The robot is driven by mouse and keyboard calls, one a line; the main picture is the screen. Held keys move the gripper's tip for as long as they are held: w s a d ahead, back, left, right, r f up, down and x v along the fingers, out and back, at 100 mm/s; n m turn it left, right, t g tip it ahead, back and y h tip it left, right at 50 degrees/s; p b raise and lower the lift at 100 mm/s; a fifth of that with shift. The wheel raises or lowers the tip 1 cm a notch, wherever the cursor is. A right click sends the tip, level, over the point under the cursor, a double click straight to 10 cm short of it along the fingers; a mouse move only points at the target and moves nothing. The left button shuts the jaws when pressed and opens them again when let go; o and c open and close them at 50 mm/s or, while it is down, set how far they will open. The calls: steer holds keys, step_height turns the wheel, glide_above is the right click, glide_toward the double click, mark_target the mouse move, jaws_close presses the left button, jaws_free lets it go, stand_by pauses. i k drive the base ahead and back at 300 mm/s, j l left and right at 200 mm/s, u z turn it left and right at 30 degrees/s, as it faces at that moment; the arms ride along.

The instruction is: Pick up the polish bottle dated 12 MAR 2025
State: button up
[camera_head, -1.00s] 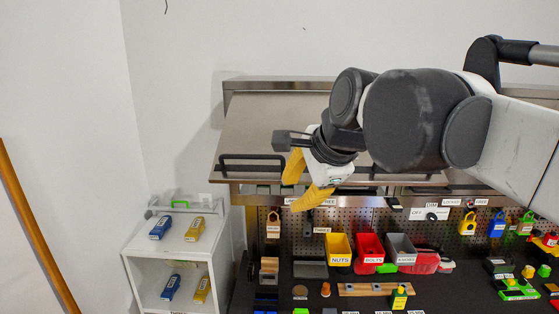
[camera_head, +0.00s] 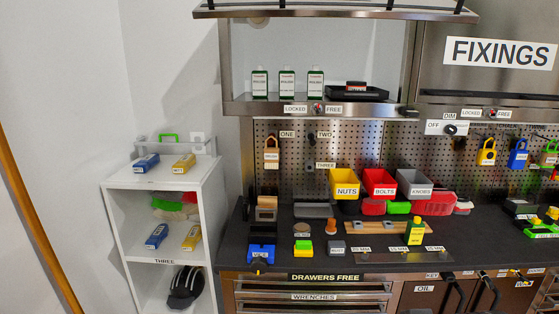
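Three dark bottles with white labels stand upright in a row on the shelf of the upper steel cabinet: a left bottle (camera_head: 260,84), a middle bottle (camera_head: 286,84) and a right bottle (camera_head: 315,84). Their small print is too small to read, so I cannot tell which one is dated 12 MAR 2025. The cabinet's front is open, with its flap (camera_head: 330,10) raised above the bottles. My gripper and arm are out of the picture.
A black box (camera_head: 357,91) lies right of the bottles on the same shelf. LOCKED/FREE labels and a latch (camera_head: 318,109) sit on the cabinet's lower edge. Below are bins, padlocks and a crowded bench (camera_head: 300,265). A white shelf unit (camera_head: 162,228) stands at the left.

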mark_target(316, 77)
steer(key=i+j, duration=0.35)
steer(key=j, duration=0.15)
steer(key=i+j, duration=0.35)
steer(key=j, duration=0.15)
steer(key=l+z, duration=0.05)
